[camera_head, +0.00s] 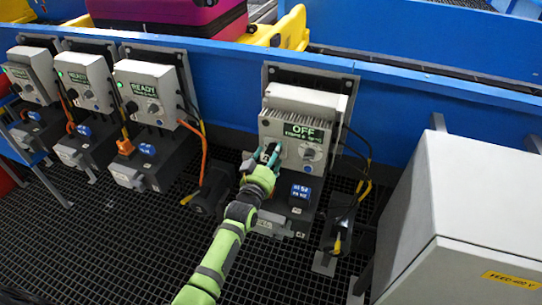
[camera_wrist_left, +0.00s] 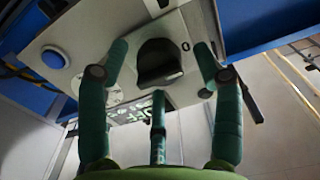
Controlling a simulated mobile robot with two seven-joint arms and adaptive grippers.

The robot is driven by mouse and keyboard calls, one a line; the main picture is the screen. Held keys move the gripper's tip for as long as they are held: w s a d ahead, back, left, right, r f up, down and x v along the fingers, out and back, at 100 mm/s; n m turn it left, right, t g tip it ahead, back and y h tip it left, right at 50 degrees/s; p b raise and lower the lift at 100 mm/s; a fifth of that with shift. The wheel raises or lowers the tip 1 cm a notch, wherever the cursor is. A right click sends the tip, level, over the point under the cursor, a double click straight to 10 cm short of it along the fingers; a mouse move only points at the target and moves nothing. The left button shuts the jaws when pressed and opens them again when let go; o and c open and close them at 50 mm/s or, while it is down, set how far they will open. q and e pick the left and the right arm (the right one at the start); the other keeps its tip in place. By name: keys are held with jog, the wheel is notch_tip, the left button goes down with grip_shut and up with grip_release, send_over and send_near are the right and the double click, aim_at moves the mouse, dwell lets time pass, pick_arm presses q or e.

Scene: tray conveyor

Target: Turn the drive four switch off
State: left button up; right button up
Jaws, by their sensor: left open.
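The fourth drive box from the left (camera_head: 290,125) has a display (camera_head: 305,132) that reads OFF. My left gripper (camera_head: 265,157) is at the lower left of its front face and hides the switch there in the head view. In the left wrist view, the dark rotary switch knob (camera_wrist_left: 158,62) sits between the green fingers of my left gripper (camera_wrist_left: 160,75), which are open and spread around it. A "0" mark is beside the knob. I cannot tell whether any finger touches it. The display (camera_wrist_left: 140,108) also shows there, partly behind a finger. My right gripper is out of view.
Three other drive boxes stand to the left, the nearest (camera_head: 148,90) reading READY. A large grey cabinet (camera_head: 470,215) stands at the right. Cables (camera_head: 360,185) hang beside the fourth box. A blue conveyor wall (camera_head: 400,95) runs behind, above a black grating floor (camera_head: 130,240).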

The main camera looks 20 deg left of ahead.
pick_arm(q)
jog(key=shift+s, duration=0.1)
jog(key=s, duration=1.2)
jog(key=shift+a, duration=0.2)
jog(key=shift+w, duration=0.1)
jog(key=s+d+f+m+g, duration=0.1)
jog(key=s+f+g, duration=0.45)
jog(key=f, duration=0.95)
jog(key=s+d+f+g, duration=0.1)
jog(key=s+f+g, duration=0.2)
jog(key=s+f, duration=0.85)
jog(key=s+a+f+g, duration=0.1)
jog(key=s+f+g, duration=0.1)
jog(key=s+f, duration=0.4)
jog(key=s+a+f+g, duration=0.2)
jog(key=s+f, duration=0.5)
jog(key=s, duration=0.5)
jog(key=s+a+f+m+g, duration=0.1)
jog(key=s+f+g, duration=0.3)
jog(key=s, duration=0.5)
notch_tip(320, 180, down, 2)
jog(key=shift+s+a+f+y, duration=0.25)
jog(key=shift+a+y, duration=0.05)
jog(key=shift+a, duration=0.25)
